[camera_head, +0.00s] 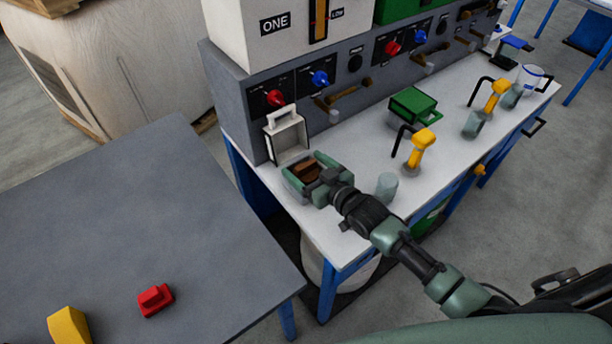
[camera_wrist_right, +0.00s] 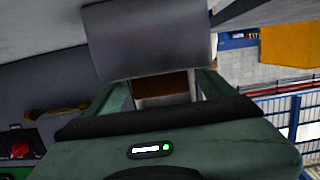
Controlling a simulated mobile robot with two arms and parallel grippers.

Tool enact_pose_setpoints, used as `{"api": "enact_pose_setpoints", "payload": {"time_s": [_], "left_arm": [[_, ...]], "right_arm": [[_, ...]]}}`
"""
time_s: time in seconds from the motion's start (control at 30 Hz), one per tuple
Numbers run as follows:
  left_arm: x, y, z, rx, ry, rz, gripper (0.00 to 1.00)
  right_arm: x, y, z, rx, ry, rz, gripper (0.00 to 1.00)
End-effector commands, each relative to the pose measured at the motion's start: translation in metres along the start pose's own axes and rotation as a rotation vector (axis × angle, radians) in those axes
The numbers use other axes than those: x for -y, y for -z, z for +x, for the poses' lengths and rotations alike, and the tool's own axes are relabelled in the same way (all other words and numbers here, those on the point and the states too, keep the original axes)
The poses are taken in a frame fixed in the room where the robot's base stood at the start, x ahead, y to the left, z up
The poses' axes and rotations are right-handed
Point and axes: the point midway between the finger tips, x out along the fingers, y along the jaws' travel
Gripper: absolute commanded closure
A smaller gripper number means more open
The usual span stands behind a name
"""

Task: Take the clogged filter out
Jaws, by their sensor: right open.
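My right gripper (camera_head: 303,170) is open above the near left end of the white bench top, just in front of the panel. A brown block (camera_head: 305,168) shows between its fingers; I cannot tell whether they touch it. The brown surface also shows between the fingers in the right wrist view (camera_wrist_right: 160,88), partly hidden by a grey rounded part (camera_wrist_right: 150,38). A white frame with a handle (camera_head: 285,137) stands upright against the panel's left end, just beyond the gripper. I cannot tell for sure which of these is the clogged filter. My left gripper is out of view.
A green box with a handle (camera_head: 413,105) sits on the bench (camera_head: 350,150). Yellow-headed taps (camera_head: 422,142) and a grey cylinder (camera_head: 387,186) stand to the right. A grey table (camera_head: 150,210) at left holds a red block (camera_head: 155,299) and a yellow block (camera_head: 69,326).

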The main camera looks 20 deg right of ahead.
Motion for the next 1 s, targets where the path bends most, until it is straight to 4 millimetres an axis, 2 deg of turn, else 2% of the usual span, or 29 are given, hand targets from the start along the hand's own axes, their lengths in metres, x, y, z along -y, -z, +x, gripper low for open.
{"api": "enact_pose_setpoints", "payload": {"time_s": [0.07, 0.1, 0.3, 0.33, 0.67, 0.87, 1.0], "left_arm": [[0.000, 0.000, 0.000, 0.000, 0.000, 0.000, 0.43], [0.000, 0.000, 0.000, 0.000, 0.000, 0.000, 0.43], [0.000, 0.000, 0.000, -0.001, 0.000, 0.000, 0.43], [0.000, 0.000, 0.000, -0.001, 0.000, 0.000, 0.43], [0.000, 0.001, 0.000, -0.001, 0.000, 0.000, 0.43], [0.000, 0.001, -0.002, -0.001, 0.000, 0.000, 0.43], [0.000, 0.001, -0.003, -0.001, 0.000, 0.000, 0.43]], "right_arm": [[0.000, 0.000, 0.000, 0.000, 0.000, 0.000, 0.16], [0.000, 0.000, 0.000, 0.000, 0.000, 0.000, 0.22], [0.000, 0.000, -0.001, 0.001, 0.000, 0.000, 0.78], [0.000, 0.000, -0.001, 0.001, 0.000, 0.000, 0.84], [0.000, 0.004, -0.001, 0.000, 0.000, 0.000, 0.84], [0.000, 0.026, -0.005, -0.004, 0.000, -0.001, 0.84], [0.000, 0.053, -0.011, -0.005, 0.001, -0.003, 0.84]]}}
